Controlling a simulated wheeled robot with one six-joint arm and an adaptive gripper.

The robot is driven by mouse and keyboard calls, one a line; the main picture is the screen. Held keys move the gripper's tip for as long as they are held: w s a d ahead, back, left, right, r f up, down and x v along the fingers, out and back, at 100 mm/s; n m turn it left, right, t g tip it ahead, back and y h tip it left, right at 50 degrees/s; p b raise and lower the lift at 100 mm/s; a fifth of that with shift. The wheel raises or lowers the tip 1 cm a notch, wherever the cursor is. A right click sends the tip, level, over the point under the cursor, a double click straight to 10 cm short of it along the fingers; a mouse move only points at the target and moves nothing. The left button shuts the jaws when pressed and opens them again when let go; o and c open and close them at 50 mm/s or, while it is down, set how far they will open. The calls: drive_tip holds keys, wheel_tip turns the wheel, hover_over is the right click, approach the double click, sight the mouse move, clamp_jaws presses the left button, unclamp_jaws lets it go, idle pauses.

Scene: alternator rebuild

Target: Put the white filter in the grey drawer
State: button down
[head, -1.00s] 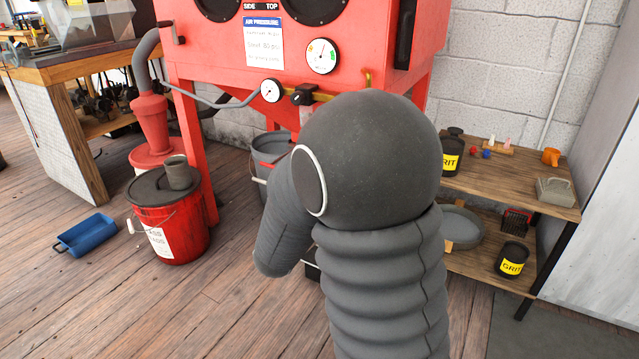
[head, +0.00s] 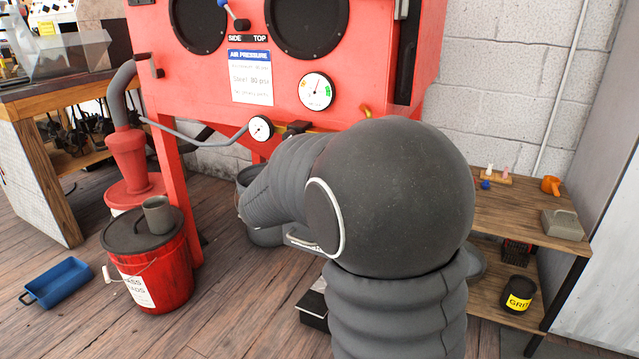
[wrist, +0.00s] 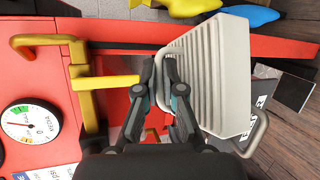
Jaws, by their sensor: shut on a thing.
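The white filter (wrist: 218,75) is a pleated, block-shaped part in the wrist view. My gripper (wrist: 160,75) is shut on it at its left edge, with the fingers close together. The filter is held tilted in front of the red cabinet. In the head view my dark, sleeved arm hides the gripper and filter. I cannot make out the grey drawer for certain; a grey loop handle (wrist: 260,130) shows beside the filter in the wrist view, and a pale handle (head: 302,243) shows beside my arm in the head view.
The red blasting cabinet (head: 215,100) stands ahead, with gauges and a yellow pipe (wrist: 92,85) close to my gripper. A red bucket (head: 165,275) and blue tray (head: 58,283) are at left. A wooden shelf (head: 520,215) is at right. A dark box (head: 313,308) is on the floor.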

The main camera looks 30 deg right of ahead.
drive_tip(key=w+f+p, duration=0.1)
drive_tip(key=w, duration=1)
drive_tip(key=shift+d+f+p, duration=0.25)
drive_tip(key=shift+d+p, duration=0.1)
drive_tip(key=shift+d, duration=0.1)
drive_tip(key=shift+f+b, duration=0.65)
drive_tip(key=shift+b, duration=0.25)
drive_tip(key=c, duration=1.3)
unclamp_jaws()
drive_tip(key=shift+r, duration=0.15)
